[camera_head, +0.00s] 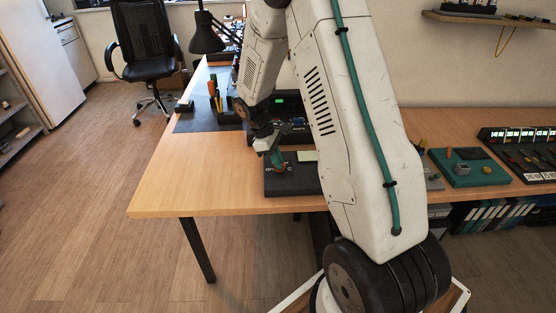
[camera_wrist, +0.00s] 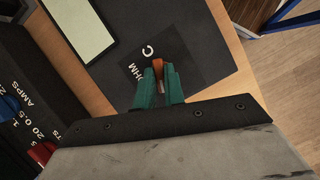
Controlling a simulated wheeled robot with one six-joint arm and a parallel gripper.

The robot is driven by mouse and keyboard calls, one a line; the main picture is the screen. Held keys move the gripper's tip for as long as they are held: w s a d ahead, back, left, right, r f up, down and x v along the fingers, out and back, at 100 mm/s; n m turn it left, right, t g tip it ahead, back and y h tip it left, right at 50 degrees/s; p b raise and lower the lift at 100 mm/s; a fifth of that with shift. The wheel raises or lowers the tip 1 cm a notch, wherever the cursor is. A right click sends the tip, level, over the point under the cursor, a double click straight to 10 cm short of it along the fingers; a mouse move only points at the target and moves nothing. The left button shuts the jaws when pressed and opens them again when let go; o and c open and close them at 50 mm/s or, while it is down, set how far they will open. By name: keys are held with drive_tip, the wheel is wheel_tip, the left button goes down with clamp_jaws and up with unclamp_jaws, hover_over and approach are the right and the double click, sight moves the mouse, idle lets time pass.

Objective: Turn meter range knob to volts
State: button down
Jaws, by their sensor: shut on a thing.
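The meter (camera_head: 300,186) is a dark flat unit on the wooden table, with a pale screen (camera_head: 307,156) at its back. It fills the upper part of the wrist view (camera_wrist: 195,25), where the white marks "OHM" and "C" show. The orange-brown range knob (camera_wrist: 158,66) stands on the meter face beside these marks. My gripper (camera_wrist: 159,82) has its teal fingers shut on the knob. The knob's pointer and a volts mark are hidden or cannot be made out. In the head view my gripper (camera_head: 277,166) is low over the meter's left part.
A dark supply box (camera_head: 291,104) with a green display stands behind the meter; its blue knob (camera_wrist: 9,107) and red knob (camera_wrist: 42,152) show close by in the wrist view. Tools (camera_head: 213,92) stand at the back left. A teal box (camera_head: 468,167) sits right. The table's front left is clear.

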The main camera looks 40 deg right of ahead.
drive_tip(key=m+y, duration=0.1)
drive_tip(key=m, duration=0.3)
drive_tip(key=shift+d+m+g+y, duration=0.1)
drive_tip(key=shift+m+g+y, duration=0.2)
drive_tip(key=shift+y, duration=0.1)
drive_tip(key=shift+m+y, duration=0.6)
drive_tip(key=shift+m, duration=0.9)
drive_tip(key=shift+d, duration=0.1)
drive_tip(key=c, duration=1.5)
unclamp_jaws()
drive_tip(key=shift+r, duration=0.1)
drive_tip(key=v, duration=0.7)
drive_tip(key=shift+w+r, duration=0.2)
drive_tip(key=shift+r, duration=0.05)
